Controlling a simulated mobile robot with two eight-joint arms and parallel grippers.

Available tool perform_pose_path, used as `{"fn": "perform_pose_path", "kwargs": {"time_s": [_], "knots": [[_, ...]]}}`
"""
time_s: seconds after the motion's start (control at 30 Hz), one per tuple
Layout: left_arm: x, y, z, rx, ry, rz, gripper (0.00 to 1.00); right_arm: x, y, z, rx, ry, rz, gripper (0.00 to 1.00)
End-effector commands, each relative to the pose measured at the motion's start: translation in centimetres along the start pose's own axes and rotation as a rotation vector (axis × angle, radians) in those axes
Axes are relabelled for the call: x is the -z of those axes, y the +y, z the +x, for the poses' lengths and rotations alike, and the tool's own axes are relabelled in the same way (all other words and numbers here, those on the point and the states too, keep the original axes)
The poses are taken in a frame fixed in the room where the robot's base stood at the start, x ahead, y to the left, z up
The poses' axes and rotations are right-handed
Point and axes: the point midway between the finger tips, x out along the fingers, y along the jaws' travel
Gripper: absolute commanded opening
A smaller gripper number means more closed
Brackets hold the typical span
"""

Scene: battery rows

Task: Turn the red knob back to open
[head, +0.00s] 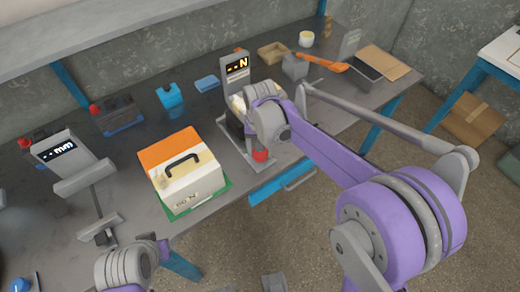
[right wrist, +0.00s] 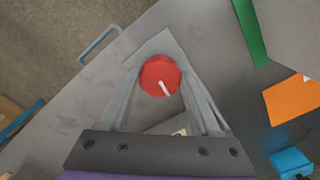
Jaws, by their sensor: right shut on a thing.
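The red knob (right wrist: 160,75) is a round red disc with a white pointer line, set on the grey base of the force gauge with the "--N" display (head: 237,68). In the right wrist view the pointer slants down and slightly right. My right gripper (right wrist: 160,78) is shut on the knob, with one finger on each side. In the head view a bit of the red knob (head: 261,155) shows below my right wrist, which hides most of the gauge and the fingers.
A white case with a black handle (head: 190,183) stands on a green mat left of the gauge. A "--mm" gauge (head: 65,152) stands further left. An orange tool (head: 322,63) and trays lie behind.

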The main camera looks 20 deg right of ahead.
Motion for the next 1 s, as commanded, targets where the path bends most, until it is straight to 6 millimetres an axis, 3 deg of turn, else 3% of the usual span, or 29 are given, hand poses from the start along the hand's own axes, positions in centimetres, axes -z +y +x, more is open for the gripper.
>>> {"fn": "perform_pose_path", "kwargs": {"time_s": [1.0], "knots": [[-0.22, 0.0, 0.32, 0.0, -0.001, 0.0, 0.5, 0.13, 0.15, -0.05, 0.0, 0.001, -0.964, 0.08]]}}
